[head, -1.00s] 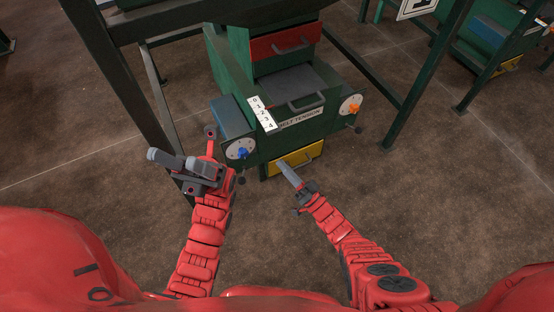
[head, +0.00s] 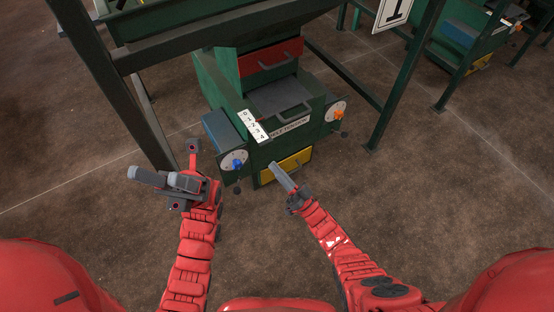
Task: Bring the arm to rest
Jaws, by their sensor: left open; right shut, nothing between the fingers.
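My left gripper (head: 166,180) is in the lower left of the head view, open and empty, its two grey fingers pointing left. It is to the left of the green machine (head: 230,85) and apart from the blue knob dial (head: 233,161). My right gripper (head: 283,176) is shut and empty. Its grey fingers point up and left, and their tips overlap the lower left of the yellow drawer (head: 292,163) in the picture. I cannot tell whether they touch it.
The machine has a red drawer (head: 270,58), a grey drawer (head: 287,97), a number strip (head: 252,126) and an orange knob dial (head: 337,112). Dark frame posts (head: 410,75) stand on both sides. The brown floor (head: 440,200) at the right is clear.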

